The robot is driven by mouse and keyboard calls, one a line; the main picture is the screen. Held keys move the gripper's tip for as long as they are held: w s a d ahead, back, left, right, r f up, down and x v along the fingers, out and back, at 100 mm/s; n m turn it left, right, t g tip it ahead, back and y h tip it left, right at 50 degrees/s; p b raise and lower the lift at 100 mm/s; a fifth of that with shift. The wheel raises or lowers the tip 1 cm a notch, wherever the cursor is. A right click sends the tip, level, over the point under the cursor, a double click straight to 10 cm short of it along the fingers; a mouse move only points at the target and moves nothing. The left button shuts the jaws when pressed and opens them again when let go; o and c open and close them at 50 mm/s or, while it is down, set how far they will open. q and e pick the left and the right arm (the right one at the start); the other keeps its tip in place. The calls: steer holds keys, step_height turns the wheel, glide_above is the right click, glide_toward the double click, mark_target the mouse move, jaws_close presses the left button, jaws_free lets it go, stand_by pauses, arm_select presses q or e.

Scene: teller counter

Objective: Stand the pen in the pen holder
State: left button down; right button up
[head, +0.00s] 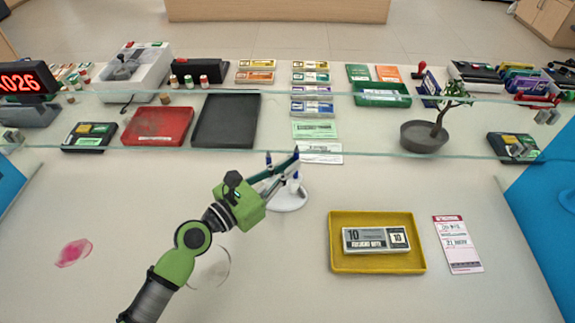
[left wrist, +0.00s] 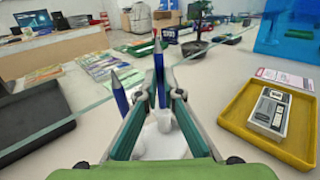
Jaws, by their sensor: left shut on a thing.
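My left gripper (head: 296,162) is shut on a blue pen (head: 296,152), which is roughly upright with its point up. In the left wrist view the pen (left wrist: 158,62) rises between the fingertips (left wrist: 160,96). The white pen holder (head: 288,201) stands on the counter just below the gripper, with a round base. Its white upright part (left wrist: 163,121) shows between the fingers, under the held pen. The pen's lower end is partly hidden, so I cannot tell how far it sits in the holder. A second blue pen (left wrist: 119,93) stands left of the fingers. My right gripper is not in view.
A glass edge (head: 200,150) crosses the counter behind the holder. A yellow tray (head: 377,264) with a banknote bundle (head: 376,239) lies to the right, beside a pink-and-white slip (head: 458,244). Black (head: 226,121) and red (head: 157,126) trays lie behind. The counter's front left is mostly clear.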

arm_select(q)
steer(key=c, duration=2.1)
jaws_free()
steer(key=shift+c, duration=0.2)
steer(key=v, duration=1.2)
